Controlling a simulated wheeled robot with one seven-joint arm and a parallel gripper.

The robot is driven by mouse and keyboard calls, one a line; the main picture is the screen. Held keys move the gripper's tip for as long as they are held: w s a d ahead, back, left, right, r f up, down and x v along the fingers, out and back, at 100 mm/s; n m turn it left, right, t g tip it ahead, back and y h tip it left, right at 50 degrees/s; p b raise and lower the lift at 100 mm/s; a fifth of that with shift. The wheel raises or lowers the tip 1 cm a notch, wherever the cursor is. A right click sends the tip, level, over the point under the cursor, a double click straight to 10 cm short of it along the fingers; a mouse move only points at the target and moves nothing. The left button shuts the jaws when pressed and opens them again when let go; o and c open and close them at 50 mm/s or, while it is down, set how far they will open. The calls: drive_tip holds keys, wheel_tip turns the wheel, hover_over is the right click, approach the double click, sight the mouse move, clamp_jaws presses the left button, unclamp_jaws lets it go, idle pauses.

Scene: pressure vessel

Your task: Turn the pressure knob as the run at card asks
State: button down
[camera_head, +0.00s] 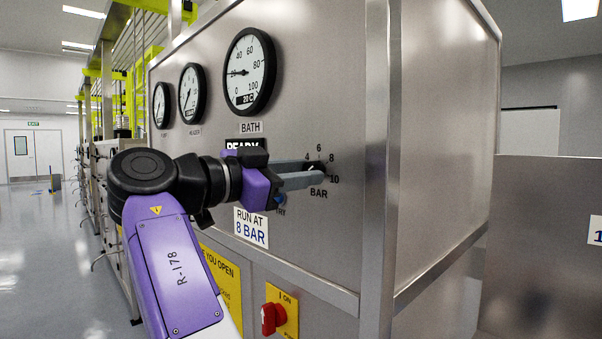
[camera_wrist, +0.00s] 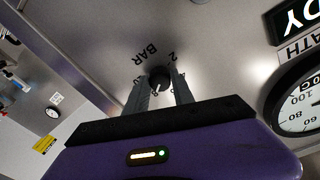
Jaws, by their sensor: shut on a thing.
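The run at card (camera_head: 251,227) reads "RUN AT 8 BAR" on the steel panel, below my gripper. The pressure knob (camera_wrist: 159,83) is small and black, with a scale around it marked BAR; 4, 6, 8 and 10 show in the head view. My gripper (camera_head: 319,172) reaches the panel from the left with its two grey fingers on either side of the knob, shut on it. The wrist view also shows the fingers at the knob's sides. The fingers hide much of the knob and the low end of the scale; I cannot tell which number its pointer meets.
A round BATH gauge (camera_head: 250,72) and two smaller gauges sit higher on the panel. A lit READY sign (camera_head: 243,146) is partly behind my gripper. A red switch (camera_head: 270,318) on a yellow plate is below. A steel corner post (camera_head: 378,150) stands right of the knob.

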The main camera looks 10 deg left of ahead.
drive_tip(key=shift+f, duration=0.25)
drive_tip(key=c, duration=1.3)
unclamp_jaws()
drive_tip(key=shift+c, duration=0.2)
drive_tip(key=shift+o, duration=1.3)
drive_tip(key=shift+r, duration=0.15)
drive_tip(key=b+v, duration=0.1)
drive_tip(key=v, duration=0.7)
